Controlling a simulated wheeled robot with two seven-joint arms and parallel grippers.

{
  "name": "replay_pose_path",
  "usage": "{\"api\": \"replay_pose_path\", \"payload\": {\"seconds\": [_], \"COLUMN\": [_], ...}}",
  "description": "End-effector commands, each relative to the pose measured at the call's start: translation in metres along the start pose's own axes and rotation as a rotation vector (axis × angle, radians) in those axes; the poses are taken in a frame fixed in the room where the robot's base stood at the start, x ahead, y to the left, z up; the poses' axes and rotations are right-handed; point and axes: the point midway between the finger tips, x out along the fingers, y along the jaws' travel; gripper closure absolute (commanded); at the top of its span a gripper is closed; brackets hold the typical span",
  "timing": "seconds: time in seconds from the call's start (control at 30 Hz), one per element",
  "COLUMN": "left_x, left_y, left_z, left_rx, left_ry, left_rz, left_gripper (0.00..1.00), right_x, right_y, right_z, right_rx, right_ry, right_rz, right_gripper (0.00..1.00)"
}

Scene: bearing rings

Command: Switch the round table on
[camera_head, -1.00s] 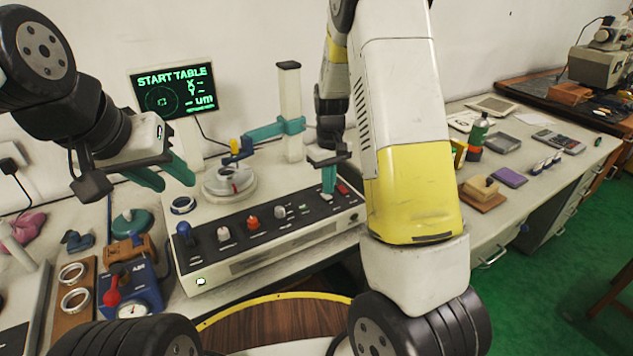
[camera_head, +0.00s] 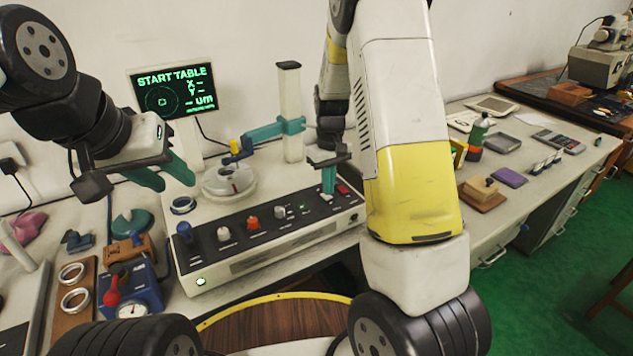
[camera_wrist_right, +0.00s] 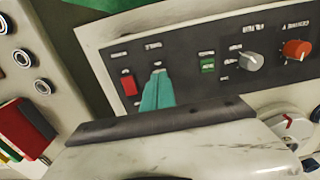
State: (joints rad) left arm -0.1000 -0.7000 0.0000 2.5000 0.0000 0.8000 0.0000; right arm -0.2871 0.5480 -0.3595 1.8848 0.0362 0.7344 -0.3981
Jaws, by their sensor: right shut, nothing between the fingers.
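The round table (camera_head: 229,190) is a pale disc on top of the white instrument, at its left. The screen (camera_head: 173,90) behind it reads START TABLE. The dark control panel (camera_head: 255,228) has several knobs, and a red switch (camera_head: 343,188) at its right end; that switch also shows in the right wrist view (camera_wrist_right: 128,84). My right gripper (camera_head: 328,192) is shut and empty, its teal fingertips (camera_wrist_right: 157,92) down at the panel between the red switch and a green rocker (camera_wrist_right: 207,65). The fingers hide what lies beneath; contact is unclear. My left gripper (camera_head: 167,178) is open and empty, left of the table.
A white column (camera_head: 290,110) with a teal arm (camera_head: 270,130) stands behind the round table. A blue gauge box (camera_head: 130,290) and a wooden ring holder (camera_head: 73,315) lie at the left. Small tools, a bottle (camera_head: 478,134) and boxes occupy the right bench.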

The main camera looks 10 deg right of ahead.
Motion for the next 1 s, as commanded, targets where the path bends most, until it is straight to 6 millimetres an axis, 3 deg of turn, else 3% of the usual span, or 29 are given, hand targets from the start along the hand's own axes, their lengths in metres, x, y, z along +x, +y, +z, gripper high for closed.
{"api": "replay_pose_path", "payload": {"seconds": [1.0], "left_x": [0.000], "left_y": [0.000], "left_z": [0.000], "left_rx": [0.000], "left_ry": [0.000], "left_rz": [0.000], "left_gripper": [0.64], "right_x": [0.014], "right_y": [0.000], "right_z": [0.000], "right_rx": [0.000], "right_ry": [0.000], "right_rz": [0.000], "right_gripper": [1.00]}}
